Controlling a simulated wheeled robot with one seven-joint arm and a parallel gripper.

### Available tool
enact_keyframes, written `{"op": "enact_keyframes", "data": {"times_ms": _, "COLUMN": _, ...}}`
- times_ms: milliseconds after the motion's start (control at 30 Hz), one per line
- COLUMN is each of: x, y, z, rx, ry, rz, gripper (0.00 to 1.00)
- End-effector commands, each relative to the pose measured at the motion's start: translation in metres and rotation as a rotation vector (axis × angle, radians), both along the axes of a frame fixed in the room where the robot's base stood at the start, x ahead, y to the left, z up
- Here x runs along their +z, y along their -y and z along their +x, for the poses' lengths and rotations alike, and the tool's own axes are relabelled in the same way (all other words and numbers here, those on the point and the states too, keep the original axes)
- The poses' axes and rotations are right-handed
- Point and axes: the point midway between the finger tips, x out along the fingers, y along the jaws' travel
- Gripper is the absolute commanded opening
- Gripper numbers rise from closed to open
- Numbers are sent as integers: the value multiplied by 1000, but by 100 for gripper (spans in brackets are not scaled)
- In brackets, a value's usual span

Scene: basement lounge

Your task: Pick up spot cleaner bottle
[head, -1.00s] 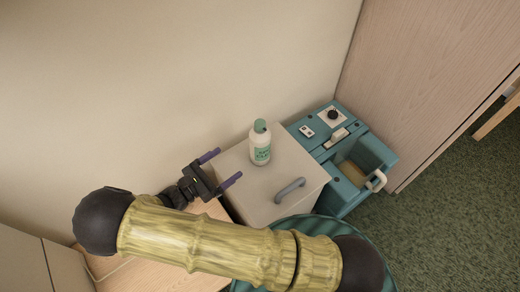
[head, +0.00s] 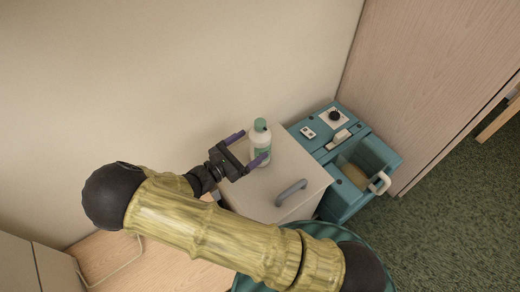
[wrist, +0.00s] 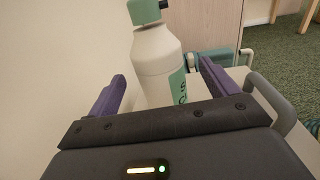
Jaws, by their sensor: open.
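The spot cleaner bottle (head: 260,143) is white with a green cap and a green label. It stands upright on the beige box-like surface (head: 262,188). My gripper (head: 247,146) is open, its two purple fingers pointing at the bottle from the left. In the wrist view the bottle (wrist: 158,55) stands ahead, between the lines of the two open fingers. The bottle's lower part is partly hidden there by the gripper body. I cannot tell whether either finger touches it.
A grey handle (head: 291,192) rises from the beige top near its front. A teal machine (head: 340,205) with a cream handle stands to the right. The wall (head: 150,80) is close behind the bottle. A wooden surface (head: 150,265) lies at lower left.

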Motion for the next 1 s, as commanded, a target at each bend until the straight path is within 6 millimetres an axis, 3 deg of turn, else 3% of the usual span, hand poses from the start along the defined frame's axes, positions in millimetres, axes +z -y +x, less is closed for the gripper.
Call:
{"op": "enact_keyframes", "data": {"times_ms": 367, "x": -1, "y": 35, "z": 30, "rx": -3, "ry": 2, "rz": 0, "gripper": 86}}
{"op": "enact_keyframes", "data": {"times_ms": 900, "x": 1, "y": 36, "z": 31, "rx": -1, "ry": 1, "rz": 0, "gripper": 86}}
{"op": "enact_keyframes", "data": {"times_ms": 933, "x": 1, "y": 36, "z": 31, "rx": -1, "ry": 1, "rz": 0, "gripper": 84}}
{"op": "enact_keyframes", "data": {"times_ms": 1000, "x": 1, "y": 36, "z": 31, "rx": -1, "ry": 1, "rz": 0, "gripper": 70}}
